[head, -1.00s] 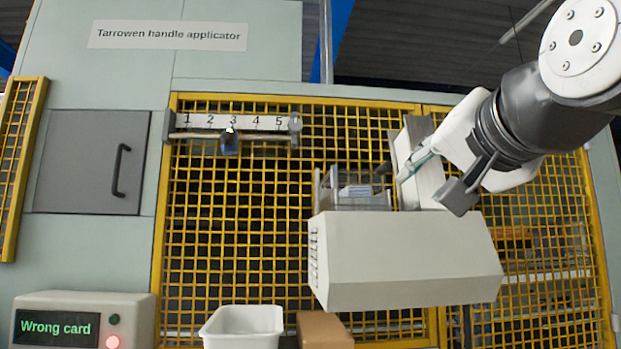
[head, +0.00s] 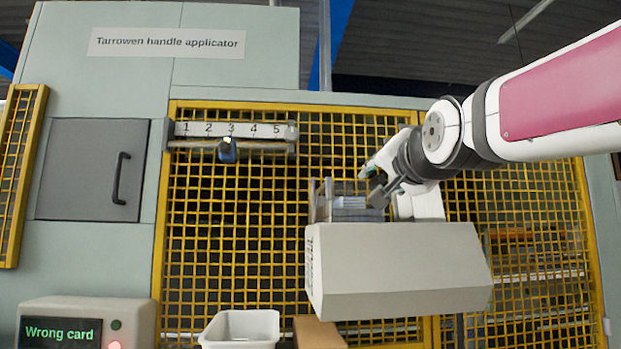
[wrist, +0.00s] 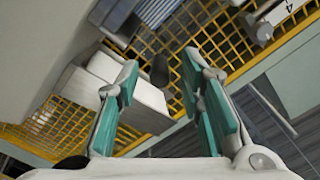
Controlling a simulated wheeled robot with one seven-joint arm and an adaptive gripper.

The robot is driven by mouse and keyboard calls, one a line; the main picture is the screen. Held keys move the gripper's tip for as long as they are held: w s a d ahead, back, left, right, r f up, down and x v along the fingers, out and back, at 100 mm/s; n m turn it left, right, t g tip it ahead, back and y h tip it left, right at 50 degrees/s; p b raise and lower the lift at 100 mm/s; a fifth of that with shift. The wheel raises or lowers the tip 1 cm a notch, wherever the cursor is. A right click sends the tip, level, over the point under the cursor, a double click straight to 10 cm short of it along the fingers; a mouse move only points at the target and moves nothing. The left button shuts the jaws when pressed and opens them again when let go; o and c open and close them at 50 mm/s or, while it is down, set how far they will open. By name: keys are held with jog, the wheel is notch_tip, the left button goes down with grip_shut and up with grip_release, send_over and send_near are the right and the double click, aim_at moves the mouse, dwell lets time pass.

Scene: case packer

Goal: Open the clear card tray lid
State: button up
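The card tray (head: 319,203) stands on top of the beige sloped housing, with pale blue-white cards (head: 350,205) in it. The cards also show at the top of the wrist view (wrist: 155,12). The clear lid cannot be made out against the tray. My gripper (head: 371,182) is at the tray's right end, fingers pointing left. In the wrist view my gripper (wrist: 160,62) is open, its teal-padded fingers apart with nothing held. A dark rounded knob (wrist: 159,70) appears between the fingertips; whether it touches them or belongs to the lid I cannot tell.
The beige housing (head: 400,270) lies below my gripper. A pale block (head: 428,205) stands right of the tray. Yellow mesh guarding (head: 240,255) is behind. The display box (head: 60,329) reads "Wrong card". A white bin (head: 240,328) sits below.

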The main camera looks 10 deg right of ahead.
jog(key=shift+w, duration=0.6)
grip_shut()
